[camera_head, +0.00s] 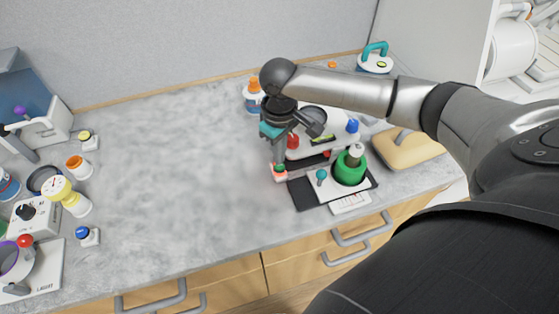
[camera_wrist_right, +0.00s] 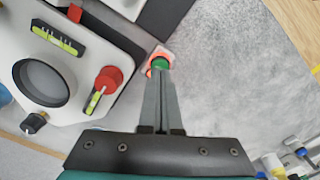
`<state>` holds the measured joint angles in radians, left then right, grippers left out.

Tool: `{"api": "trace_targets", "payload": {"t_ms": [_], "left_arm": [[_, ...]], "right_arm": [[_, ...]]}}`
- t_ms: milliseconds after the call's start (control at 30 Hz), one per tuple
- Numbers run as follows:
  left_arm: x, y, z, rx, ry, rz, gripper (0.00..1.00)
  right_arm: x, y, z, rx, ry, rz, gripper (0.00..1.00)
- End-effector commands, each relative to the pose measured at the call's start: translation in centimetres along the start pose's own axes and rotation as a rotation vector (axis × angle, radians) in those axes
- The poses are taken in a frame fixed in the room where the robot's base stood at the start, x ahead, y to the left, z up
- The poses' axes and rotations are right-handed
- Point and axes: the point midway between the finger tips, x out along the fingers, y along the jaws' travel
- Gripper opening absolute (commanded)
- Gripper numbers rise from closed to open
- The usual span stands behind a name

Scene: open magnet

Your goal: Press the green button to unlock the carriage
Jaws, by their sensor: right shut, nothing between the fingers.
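The green button (camera_head: 280,168) sits on a small white base with a red-orange glow, at the front left corner of the white device. It also shows in the right wrist view (camera_wrist_right: 160,64), just beyond my fingertips. My right gripper (camera_head: 279,160) is shut and empty and points down at the button. Its fingertips (camera_wrist_right: 160,78) overlap the button's near edge in the wrist view; I cannot tell whether they touch it. The white carriage plate (camera_wrist_right: 75,95) has a round opening, a red knob, a blue knob and yellow-green levels. My arm partly hides it in the head view.
A green ring (camera_head: 349,170) around a metal post and a teal knob (camera_head: 321,175) stand to the button's right. An orange-topped bottle (camera_head: 254,90) is behind. The grey worktop (camera_head: 160,170) between is clear.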

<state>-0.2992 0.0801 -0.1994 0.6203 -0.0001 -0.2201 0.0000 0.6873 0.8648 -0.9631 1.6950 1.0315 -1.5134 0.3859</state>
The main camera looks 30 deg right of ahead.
Motion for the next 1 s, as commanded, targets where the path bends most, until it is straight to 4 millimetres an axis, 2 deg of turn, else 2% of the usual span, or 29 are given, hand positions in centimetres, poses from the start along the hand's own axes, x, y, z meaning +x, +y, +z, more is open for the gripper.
{"api": "trace_targets", "payload": {"t_ms": [1000], "left_arm": [[0.5, 0.1, 0.1, 0.001, -0.001, 0.001, 1.00]], "right_arm": [[1.4, 0.0, 0.0, 0.000, 0.000, 0.000, 0.00]]}}
